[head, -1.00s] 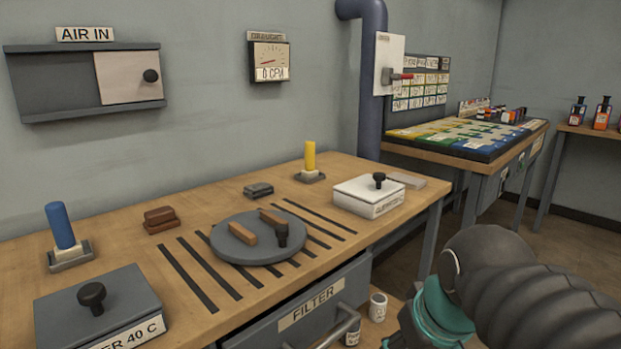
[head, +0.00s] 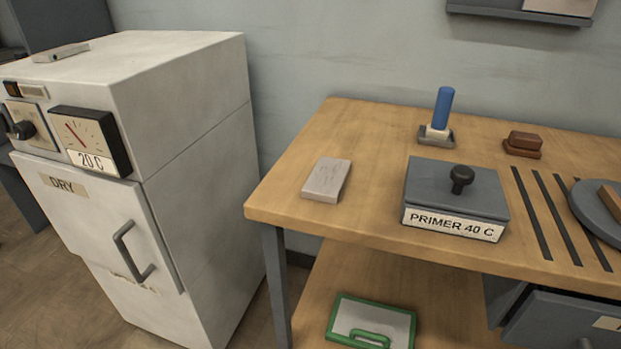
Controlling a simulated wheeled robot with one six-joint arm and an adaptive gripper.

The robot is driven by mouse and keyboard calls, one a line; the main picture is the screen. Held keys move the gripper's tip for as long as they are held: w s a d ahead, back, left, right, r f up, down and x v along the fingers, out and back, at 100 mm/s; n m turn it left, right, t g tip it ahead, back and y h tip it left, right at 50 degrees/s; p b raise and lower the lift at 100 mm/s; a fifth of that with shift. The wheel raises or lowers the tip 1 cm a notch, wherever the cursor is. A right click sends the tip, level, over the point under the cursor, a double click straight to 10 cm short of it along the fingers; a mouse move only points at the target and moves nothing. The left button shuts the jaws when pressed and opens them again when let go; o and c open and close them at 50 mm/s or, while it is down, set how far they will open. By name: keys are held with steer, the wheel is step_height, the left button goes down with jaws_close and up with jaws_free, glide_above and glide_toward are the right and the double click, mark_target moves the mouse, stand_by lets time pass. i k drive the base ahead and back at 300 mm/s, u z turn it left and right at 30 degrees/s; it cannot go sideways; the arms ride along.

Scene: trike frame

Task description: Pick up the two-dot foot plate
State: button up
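No plate with two clear dots can be made out in the head view. A pale grey flat block (head: 326,180) with faint marks on top lies on the wooden bench near its left end; I cannot tell whether it is a foot plate. A similar small grey block (head: 60,53) lies on top of the white cabinet; its marks are too small to read. A blue cylinder (head: 442,108) stands upright on a pale block in a grey base (head: 436,137). My gripper is not in view.
The white cabinet (head: 200,150), marked DRY, stands left of the bench (head: 380,125). The grey-lidded PRIMER 40 C box (head: 455,225), brown blocks (head: 522,144) and part of a grey disc (head: 590,215) are on the bench. A green-framed item (head: 372,322) lies on the lower shelf.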

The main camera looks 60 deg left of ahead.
mark_target(325, 180)
steer(key=z, duration=1.2)
steer(key=k, duration=1.75)
steer(key=u, duration=1.9)
